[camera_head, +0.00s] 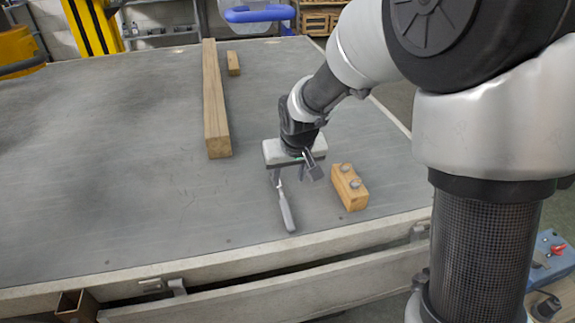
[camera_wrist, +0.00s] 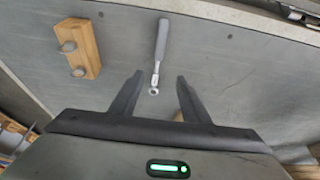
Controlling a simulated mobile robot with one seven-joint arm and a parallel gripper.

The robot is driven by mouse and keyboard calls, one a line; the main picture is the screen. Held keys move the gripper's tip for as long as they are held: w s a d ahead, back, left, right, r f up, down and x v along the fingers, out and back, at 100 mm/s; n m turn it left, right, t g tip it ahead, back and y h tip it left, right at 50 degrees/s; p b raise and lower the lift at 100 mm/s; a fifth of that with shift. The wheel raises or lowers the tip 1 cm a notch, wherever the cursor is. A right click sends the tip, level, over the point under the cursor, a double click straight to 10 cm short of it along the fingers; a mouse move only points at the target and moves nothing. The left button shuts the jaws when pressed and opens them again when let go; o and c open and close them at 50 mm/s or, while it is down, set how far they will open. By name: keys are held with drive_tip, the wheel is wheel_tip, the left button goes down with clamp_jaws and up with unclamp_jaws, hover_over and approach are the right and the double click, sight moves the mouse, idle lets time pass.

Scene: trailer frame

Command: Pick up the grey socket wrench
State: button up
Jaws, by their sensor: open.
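The grey socket wrench (camera_head: 286,210) lies on the grey trailer bed, its handle pointing to the bed's front edge. In the wrist view the wrench (camera_wrist: 161,42) shows its grey handle at the top and its metal ring head lower down. My gripper (camera_head: 287,178) is above the bed at the head end of the wrench. In the wrist view my gripper (camera_wrist: 156,76) is open, with one finger on each side of the wrench's head end. Nothing is held. In the head view my gripper partly hides the head end.
A short wooden block (camera_head: 349,187) with two metal bolts lies just right of the wrench. A long wooden beam (camera_head: 215,100) and a small wood piece (camera_head: 233,63) lie farther back. The bed's left part is clear. Its raised front edge (camera_head: 190,262) runs nearby.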

wheel_tip(320, 180, down, 2)
drive_tip(key=b, duration=0.3)
approach(284, 200)
drive_tip(key=x, duration=0.4)
drive_tip(key=shift+s+a+f, duration=0.3)
drive_tip(key=shift+w+d+b+x, duration=0.15)
drive_tip(key=shift+b+x, duration=0.2)
drive_tip(key=shift+x, duration=1)
drive_tip(key=shift+w+d+b+x, duration=0.15)
drive_tip(key=shift+b+x, duration=0.2)
drive_tip(key=shift+x, duration=1)
drive_tip(key=shift+a+r, duration=0.1)
drive_tip(key=shift+c, duration=0.2)
clamp_jaws()
